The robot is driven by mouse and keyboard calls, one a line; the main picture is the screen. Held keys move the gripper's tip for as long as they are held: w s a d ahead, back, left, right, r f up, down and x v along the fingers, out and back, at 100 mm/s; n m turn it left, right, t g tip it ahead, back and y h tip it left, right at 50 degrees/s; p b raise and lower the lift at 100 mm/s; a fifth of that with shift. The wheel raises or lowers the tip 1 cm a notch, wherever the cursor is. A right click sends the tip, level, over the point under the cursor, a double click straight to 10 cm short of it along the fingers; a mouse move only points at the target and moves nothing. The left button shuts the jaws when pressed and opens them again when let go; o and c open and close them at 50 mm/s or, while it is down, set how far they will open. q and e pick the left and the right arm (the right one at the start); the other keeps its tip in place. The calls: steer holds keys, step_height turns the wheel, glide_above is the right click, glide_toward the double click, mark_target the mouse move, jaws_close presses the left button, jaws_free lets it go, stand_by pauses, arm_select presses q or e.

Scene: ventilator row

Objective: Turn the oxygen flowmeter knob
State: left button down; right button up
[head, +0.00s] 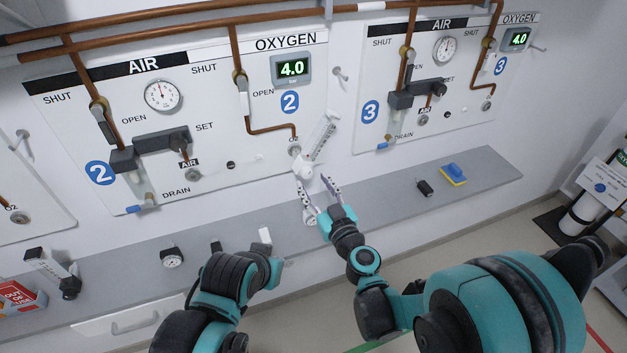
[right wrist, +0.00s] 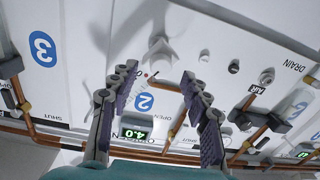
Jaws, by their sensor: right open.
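The oxygen flowmeter (head: 322,136) is a clear scaled tube with a white body, plugged in below the OXYGEN 2 display and leaning to the right. Its white knob (head: 303,170) is at the lower end. My right gripper (head: 314,186) is open and empty just below and in front of the knob. In the upside-down right wrist view, a white knob-like part (right wrist: 160,52) shows beyond the open fingers (right wrist: 157,82), roughly centred between them. I see no contact. My left arm is low in the head view; its gripper does not show clearly.
A grey shelf (head: 385,196) runs below the wall panels. It holds a blue and yellow block (head: 453,174), a dark block (head: 425,187), a gauge (head: 171,257) and another flowmeter (head: 50,268). Copper pipes (head: 185,22) and AIR valves (head: 160,142) are above.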

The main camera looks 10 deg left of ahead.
mark_target(308, 176)
steer(key=shift+x, duration=1.65)
jaws_close()
steer(key=shift+m+b, duration=0.3)
steer(key=shift+b, duration=0.05)
steer(key=m+b, duration=0.1)
steer(key=m, duration=0.3)
steer(key=m+b, duration=0.1)
steer(key=m, duration=0.5)
steer(key=shift+b, duration=0.35)
steer(key=m+b, duration=0.1)
steer(key=m, duration=0.4)
steer(key=shift+a+m+t, duration=0.1)
steer(key=shift+m+t, duration=0.3)
steer(key=m, duration=0.5)
steer(key=shift+m+h, duration=0.3)
